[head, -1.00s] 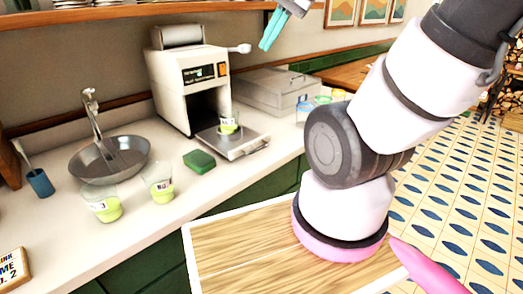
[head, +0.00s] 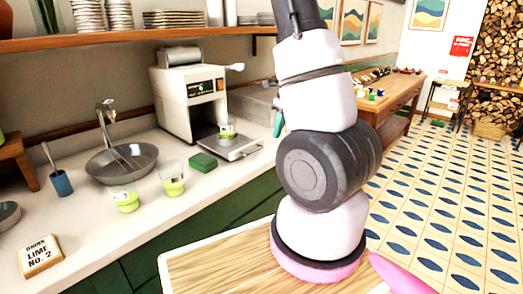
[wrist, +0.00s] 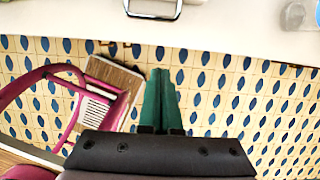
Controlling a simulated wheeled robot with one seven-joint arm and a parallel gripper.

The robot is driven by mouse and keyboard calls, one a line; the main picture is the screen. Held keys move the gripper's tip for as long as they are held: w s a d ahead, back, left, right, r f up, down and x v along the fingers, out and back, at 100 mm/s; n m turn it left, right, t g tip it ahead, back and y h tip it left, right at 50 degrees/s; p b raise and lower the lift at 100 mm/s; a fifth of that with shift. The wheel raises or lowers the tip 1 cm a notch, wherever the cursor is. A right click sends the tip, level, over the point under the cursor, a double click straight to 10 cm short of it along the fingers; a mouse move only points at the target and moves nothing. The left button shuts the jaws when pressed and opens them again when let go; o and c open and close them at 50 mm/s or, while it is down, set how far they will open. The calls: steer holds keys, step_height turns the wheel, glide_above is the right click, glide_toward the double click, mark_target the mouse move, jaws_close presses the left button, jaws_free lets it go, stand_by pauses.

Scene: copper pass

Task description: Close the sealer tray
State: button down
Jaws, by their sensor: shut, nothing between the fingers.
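The sealer (head: 190,95) is a white boxy machine with a dark front opening, on the counter in the head view. Its metal tray (head: 235,150) is pulled out at the front. A clear cup with green contents (head: 227,131) sits in the tray. My gripper (head: 278,124) is to the right of the tray, mostly hidden behind my arm. In the wrist view, its green fingers (wrist: 161,75) are together and empty, pointing toward the counter edge. A metal loop handle (wrist: 153,14) shows ahead of them, apart from the fingertips; it appears to be the tray's.
A grey box (head: 252,105) is behind my arm.

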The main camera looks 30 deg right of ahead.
steer(key=w+f, duration=0.1)
steer(key=f, duration=0.2)
steer(key=w+a+f, duration=0.1)
steer(key=w+f, duration=0.1)
steer(key=f, duration=0.1)
steer(key=w+a+f, duration=0.1)
steer(key=w+f, duration=0.1)
steer(key=shift+f, duration=0.4)
steer(key=shift+w+a+r, duration=0.1)
steer(key=shift+w, duration=0.35)
steer(key=shift+w, duration=0.1)
steer(key=w+a, duration=0.2)
steer(key=w, duration=0.5)
steer(key=w+a, duration=0.3)
steer(key=w, duration=0.4)
steer(key=w+a, duration=0.2)
steer(key=w, duration=0.4)
steer(key=shift+w+a, duration=0.35)
steer(key=shift+w, duration=0.05)
